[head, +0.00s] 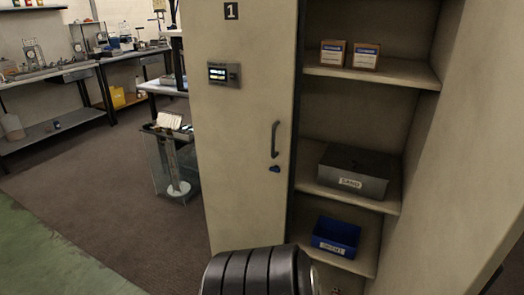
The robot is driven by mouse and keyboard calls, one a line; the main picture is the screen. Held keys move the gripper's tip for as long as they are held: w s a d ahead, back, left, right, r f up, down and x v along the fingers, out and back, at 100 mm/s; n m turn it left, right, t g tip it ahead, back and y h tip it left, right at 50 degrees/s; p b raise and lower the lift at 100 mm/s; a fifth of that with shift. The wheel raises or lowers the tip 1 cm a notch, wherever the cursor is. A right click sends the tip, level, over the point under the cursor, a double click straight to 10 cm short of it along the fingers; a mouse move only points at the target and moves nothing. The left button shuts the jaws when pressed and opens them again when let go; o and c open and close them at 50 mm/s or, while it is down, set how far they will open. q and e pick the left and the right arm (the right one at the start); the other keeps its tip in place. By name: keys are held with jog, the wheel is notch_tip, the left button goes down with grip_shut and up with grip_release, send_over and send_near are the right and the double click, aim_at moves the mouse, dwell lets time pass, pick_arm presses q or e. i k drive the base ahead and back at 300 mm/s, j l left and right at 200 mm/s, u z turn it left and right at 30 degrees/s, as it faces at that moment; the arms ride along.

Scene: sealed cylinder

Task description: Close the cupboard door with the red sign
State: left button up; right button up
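A tall beige cupboard stands in front of me in the head view. No red sign shows. Neither gripper is in view; only a dark ribbed part of my own arm shows at the bottom middle.
On the shelves are two small boxes (365,56), a grey box marked SAND (353,172) and a blue bin (336,235). Left of the cupboard stands a glass-sided case (170,163). Workbenches (60,75) line the back left. The floor (95,190) at left is clear.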

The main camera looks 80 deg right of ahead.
aim_at(463, 214)
jog(key=k+z, duration=0.15)
jog(key=z, duration=2.2)
jog(key=k+l+z, duration=0.15)
jog(key=l, duration=0.7)
jog(key=l+z, duration=0.2)
jog(key=l, duration=0.65)
